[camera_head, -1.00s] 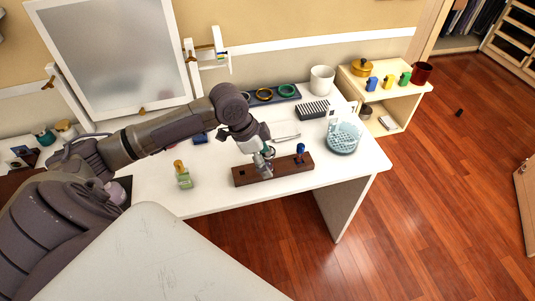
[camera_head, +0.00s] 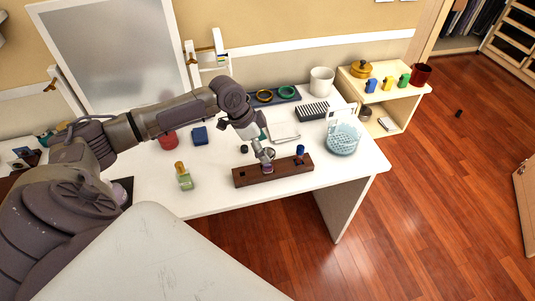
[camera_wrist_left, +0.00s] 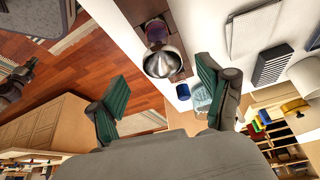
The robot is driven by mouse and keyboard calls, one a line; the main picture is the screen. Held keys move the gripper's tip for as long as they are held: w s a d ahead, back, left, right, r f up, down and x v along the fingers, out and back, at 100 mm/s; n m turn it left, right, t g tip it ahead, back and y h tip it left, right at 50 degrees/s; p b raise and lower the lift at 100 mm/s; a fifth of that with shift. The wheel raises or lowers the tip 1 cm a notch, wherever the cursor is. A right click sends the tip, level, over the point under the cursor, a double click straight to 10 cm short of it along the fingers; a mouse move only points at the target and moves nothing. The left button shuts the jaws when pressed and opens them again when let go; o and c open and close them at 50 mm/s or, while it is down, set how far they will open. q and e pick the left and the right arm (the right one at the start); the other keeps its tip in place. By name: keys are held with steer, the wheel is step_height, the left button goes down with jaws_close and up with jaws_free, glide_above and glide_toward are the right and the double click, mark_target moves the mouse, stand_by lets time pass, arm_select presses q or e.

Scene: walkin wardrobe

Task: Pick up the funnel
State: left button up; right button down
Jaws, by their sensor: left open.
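The funnel (camera_head: 268,155) is a shiny metal cone at the dark wooden block (camera_head: 245,176), above a purple bottle set in the block. In the left wrist view the round silver funnel (camera_wrist_left: 163,62) lies against the purple bottle (camera_wrist_left: 157,32), between the spread fingers and beyond them. My right gripper is not in view.
A blue-topped bottle (camera_head: 300,151) stands in the block's right end. A green bottle (camera_head: 184,180) stands left of it. A light blue basket (camera_head: 343,140) and a black rack (camera_head: 312,112) are to the right. The white table's (camera_head: 225,203) front strip is clear.

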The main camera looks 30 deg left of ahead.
mark_target(268, 153)
arm_select(q)
steer(key=x, duration=0.4)
steer(key=shift+w+a+f+p, duration=0.15)
steer(key=shift+f+p, duration=0.15)
steer(key=shift+p, duration=0.1)
steer(key=shift+c, duration=0.2)
steer(key=c, duration=1)
